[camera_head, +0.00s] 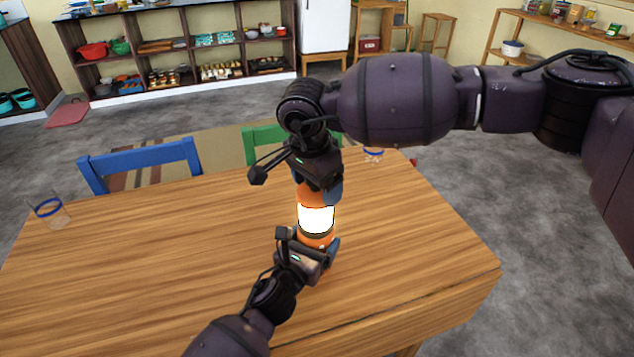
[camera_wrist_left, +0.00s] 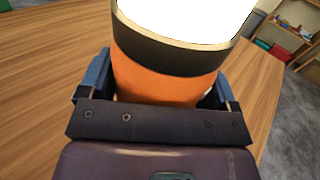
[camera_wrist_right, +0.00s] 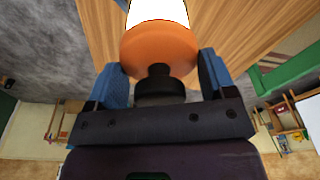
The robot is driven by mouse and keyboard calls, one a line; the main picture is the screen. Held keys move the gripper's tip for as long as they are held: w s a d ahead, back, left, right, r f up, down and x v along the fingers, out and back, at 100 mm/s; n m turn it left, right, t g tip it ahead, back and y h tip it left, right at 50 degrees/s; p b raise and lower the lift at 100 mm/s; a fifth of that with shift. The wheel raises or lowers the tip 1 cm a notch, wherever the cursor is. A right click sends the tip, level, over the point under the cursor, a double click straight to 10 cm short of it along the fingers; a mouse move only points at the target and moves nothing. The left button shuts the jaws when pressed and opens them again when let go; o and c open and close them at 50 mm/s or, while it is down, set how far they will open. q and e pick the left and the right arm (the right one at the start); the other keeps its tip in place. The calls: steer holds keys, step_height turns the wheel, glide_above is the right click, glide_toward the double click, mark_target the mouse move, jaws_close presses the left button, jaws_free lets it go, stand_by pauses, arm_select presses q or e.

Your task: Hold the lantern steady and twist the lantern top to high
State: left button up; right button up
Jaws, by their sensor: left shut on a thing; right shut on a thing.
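The lantern (camera_head: 316,219) stands on the wooden table with a glowing white middle, an orange top and an orange base. My left gripper (camera_head: 318,262) is shut on the lantern's orange base, which fills the space between its blue fingers in the left wrist view (camera_wrist_left: 160,80). My right gripper (camera_head: 318,190) comes from above and is shut on the lantern top (camera_wrist_right: 160,48). In the right wrist view a dark knob on the orange top sits between the blue fingers. The setting of the top cannot be read.
The wooden table (camera_head: 150,270) is mostly bare around the lantern. A glass with a blue rim (camera_head: 50,210) stands at the left edge, another (camera_head: 373,154) at the far right. A blue chair (camera_head: 140,160) and a green chair (camera_head: 262,140) stand behind the table.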

stand_by(0.4)
steer(key=shift+n, duration=1.4)
steer(key=shift+n+y, duration=0.3)
steer(key=shift+n, duration=0.3)
steer(key=o, duration=0.9)
steer(key=shift+r, duration=0.1)
steer(key=r, duration=0.4)
steer(key=s+r, duration=0.1)
steer(key=r, duration=0.2)
steer(key=a+r, duration=0.1)
steer(key=r, duration=0.3)
steer(key=shift+s+r, duration=0.3)
steer(key=shift+r, duration=0.05)
